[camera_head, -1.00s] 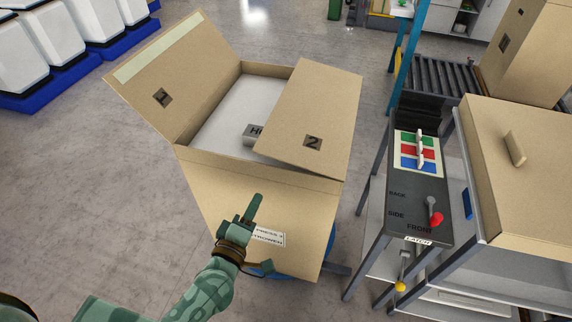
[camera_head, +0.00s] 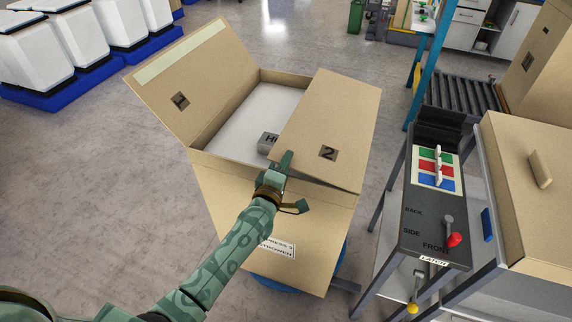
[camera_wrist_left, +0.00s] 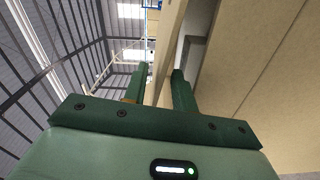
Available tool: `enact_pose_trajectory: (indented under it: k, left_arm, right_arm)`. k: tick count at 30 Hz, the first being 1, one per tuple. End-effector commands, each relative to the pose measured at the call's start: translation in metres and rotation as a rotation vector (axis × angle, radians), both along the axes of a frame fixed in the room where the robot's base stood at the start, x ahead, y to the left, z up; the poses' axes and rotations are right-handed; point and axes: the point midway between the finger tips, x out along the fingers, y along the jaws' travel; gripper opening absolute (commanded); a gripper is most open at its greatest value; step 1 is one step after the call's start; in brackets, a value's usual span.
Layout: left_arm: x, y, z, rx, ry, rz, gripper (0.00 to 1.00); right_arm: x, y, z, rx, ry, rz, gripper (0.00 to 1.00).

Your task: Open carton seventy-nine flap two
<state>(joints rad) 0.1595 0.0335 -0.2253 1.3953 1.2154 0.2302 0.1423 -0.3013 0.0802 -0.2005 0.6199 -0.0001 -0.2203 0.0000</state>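The open carton (camera_head: 262,215) stands mid-view. Flap one (camera_head: 180,100), marked 1, is folded outward to the left. Flap two (camera_head: 340,110), marked 2, slants over the right part of the opening. A grey labelled block (camera_head: 268,141) shows inside, partly covered by flap two. My left gripper (camera_head: 286,160) is at flap two's near left corner, above the front wall. In the wrist view the left gripper's fingers (camera_wrist_left: 160,85) stand apart, with a cardboard edge (camera_wrist_left: 163,60) showing in the gap. I cannot tell if they touch it. My right gripper is not in view.
A control stand (camera_head: 432,195) with coloured panel and red-knobbed lever is close right of the carton. Another carton (camera_head: 530,170) lies beyond it. A roller conveyor (camera_head: 465,85) is behind. White bins (camera_head: 75,35) stand at upper left. The floor (camera_head: 110,180) on the left is clear.

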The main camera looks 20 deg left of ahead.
Motion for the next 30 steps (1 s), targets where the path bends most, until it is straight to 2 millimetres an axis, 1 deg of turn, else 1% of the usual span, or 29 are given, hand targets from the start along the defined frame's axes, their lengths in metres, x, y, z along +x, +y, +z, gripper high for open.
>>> enact_pose_trajectory:
  k: [8,11,12,19,23,26,30]
  left_arm:
    - [0.002,0.0,0.0,0.0,0.0,0.0,0.27]
    - [0.002,0.0,0.0,0.001,0.0,0.0,0.02]
    - [0.002,0.0,0.0,0.001,0.0,0.0,0.0]
    - [0.002,0.0,0.002,0.005,0.0,0.0,0.0]
    - [0.002,0.0,0.009,0.028,-0.002,0.0,0.0]
    - [0.002,-0.001,0.019,0.065,-0.004,-0.001,0.0]
    - [0.002,-0.003,0.038,0.149,-0.006,-0.002,0.0]
  right_arm:
    - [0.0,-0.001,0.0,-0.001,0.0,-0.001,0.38]
    - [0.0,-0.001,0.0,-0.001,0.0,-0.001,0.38]
    - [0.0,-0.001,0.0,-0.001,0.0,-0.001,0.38]
    - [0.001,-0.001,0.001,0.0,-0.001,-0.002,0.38]
    - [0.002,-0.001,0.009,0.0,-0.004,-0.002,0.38]
    - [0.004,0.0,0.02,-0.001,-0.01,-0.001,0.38]
    - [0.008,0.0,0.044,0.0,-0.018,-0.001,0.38]
